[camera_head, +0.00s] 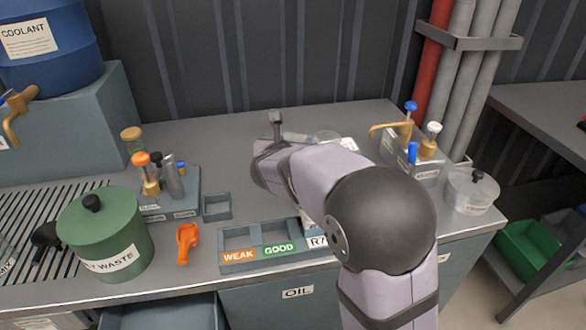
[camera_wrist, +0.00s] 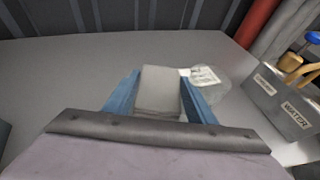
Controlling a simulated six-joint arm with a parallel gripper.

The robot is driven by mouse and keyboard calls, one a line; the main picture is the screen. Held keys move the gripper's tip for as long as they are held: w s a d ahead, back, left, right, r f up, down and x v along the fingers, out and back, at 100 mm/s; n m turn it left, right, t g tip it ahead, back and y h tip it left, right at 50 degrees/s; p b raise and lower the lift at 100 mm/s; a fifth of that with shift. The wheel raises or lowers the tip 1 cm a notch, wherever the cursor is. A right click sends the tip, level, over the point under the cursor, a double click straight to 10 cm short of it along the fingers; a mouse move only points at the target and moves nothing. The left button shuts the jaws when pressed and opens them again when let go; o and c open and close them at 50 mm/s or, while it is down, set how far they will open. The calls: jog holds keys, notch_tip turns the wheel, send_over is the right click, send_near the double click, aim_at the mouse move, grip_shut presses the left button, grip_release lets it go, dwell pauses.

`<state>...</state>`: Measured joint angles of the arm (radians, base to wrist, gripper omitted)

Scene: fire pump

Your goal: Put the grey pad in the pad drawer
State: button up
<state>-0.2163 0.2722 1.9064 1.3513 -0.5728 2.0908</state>
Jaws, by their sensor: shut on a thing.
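The grey pad (camera_wrist: 159,88) is a pale grey block between the two blue fingers of my gripper (camera_wrist: 161,103) in the wrist view. My gripper is shut on it, above the grey worktop. In the head view, a small grey piece (camera_head: 277,118) shows past the end of my arm near the back of the worktop; the fingers there are mostly hidden. An open drawer (camera_head: 165,313) shows at the bottom left of the head view, below the worktop edge. I cannot read a label that marks it as the pad drawer.
A green waste pot (camera_head: 103,235), an orange scoop (camera_head: 187,241) and a sorting tray (camera_head: 262,256) marked WEAK and GOOD stand along the front. Bottle racks stand left and right. A clear dish (camera_wrist: 209,84) with a paper label lies right of the pad.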

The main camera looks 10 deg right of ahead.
jog(key=shift+f+b, duration=0.7)
jog(key=shift+f, duration=2.55)
jog(key=shift+f, duration=0.2)
jog(key=o, duration=0.7)
jog(key=shift+o, duration=0.6)
jog(key=shift+r, duration=0.15)
jog(key=shift+r, duration=0.2)
jog(key=shift+s+a, duration=0.2)
jog(key=shift+s, duration=0.15)
jog(key=v, duration=0.4)
jog(key=shift+r, duration=0.1)
jog(key=shift+o, duration=0.4)
notch_tip(320, 180, up, 7)
jog(key=p, duration=0.1)
jog(key=shift+p, duration=0.3)
